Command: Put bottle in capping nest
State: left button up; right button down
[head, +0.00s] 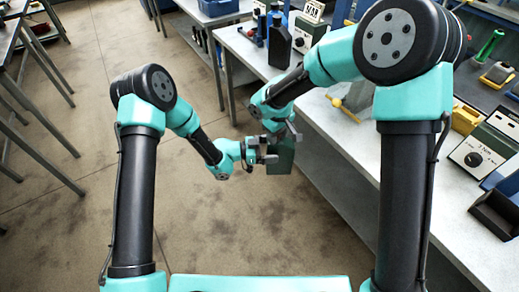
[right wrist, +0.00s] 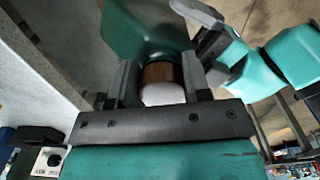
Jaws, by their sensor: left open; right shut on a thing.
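A dark green bottle (head: 281,158) hangs upright over the floor, in front of the bench edge in the head view. My right gripper (head: 281,135) is shut on its top end from above. In the right wrist view the green bottle body (right wrist: 145,25) lies beyond the fingers, with a brown neck band and a white end between my right gripper's fingers (right wrist: 160,85). My left gripper (head: 266,153) is open beside the bottle on its left; I cannot tell whether it touches it. I cannot tell for certain which bench fixture is the capping nest.
The white bench (head: 345,140) runs along the right. On it stand a dark bottle (head: 279,43), a box with a dial marked 3 Nm (head: 485,150), a black tray (head: 495,215) and a yellow tool (head: 345,107).

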pick_arm(q)
jog(key=shift+w+d, duration=0.1)
jog(key=shift+d, duration=0.75)
jog(key=c, duration=1.7)
grip_shut()
pick_arm(e)
jog(key=shift+c, duration=2.4)
grip_release()
jog(key=shift+r, duration=0.15)
pick_arm(q)
jog(key=shift+r, duration=0.1)
pick_arm(e)
notch_tip(320, 180, up, 12)
jog(key=shift+f, duration=0.2)
